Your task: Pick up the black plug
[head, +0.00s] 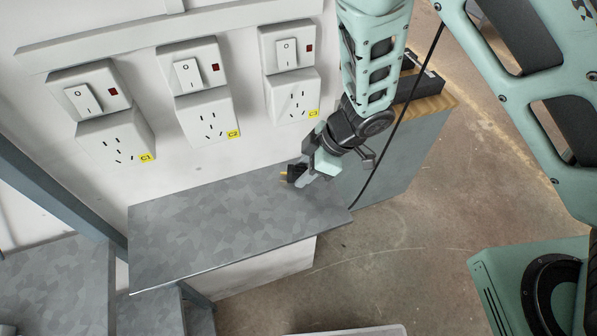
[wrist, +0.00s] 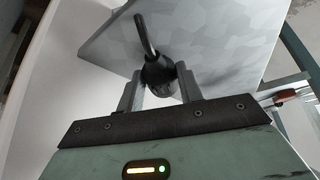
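The black plug (head: 294,174) is at the end of my gripper (head: 304,172) in the head view, just over the grey shelf near its back right part. Its brass-coloured prongs point left. In the wrist view the black plug (wrist: 158,72) sits between the two fingertips of my gripper (wrist: 158,88), and both fingers appear to touch its sides. A dark stem or cable rises from it in that view. The fingers partly hide the plug in the head view, and I cannot tell whether it touches the shelf.
The grey patterned shelf (head: 215,220) is otherwise clear. Three white switched sockets, C1 (head: 115,140), C2 (head: 207,118) and C3 (head: 293,98), are on the wall behind. A grey cabinet (head: 390,165) stands at right. A dark cable (head: 402,108) runs down beside my arm.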

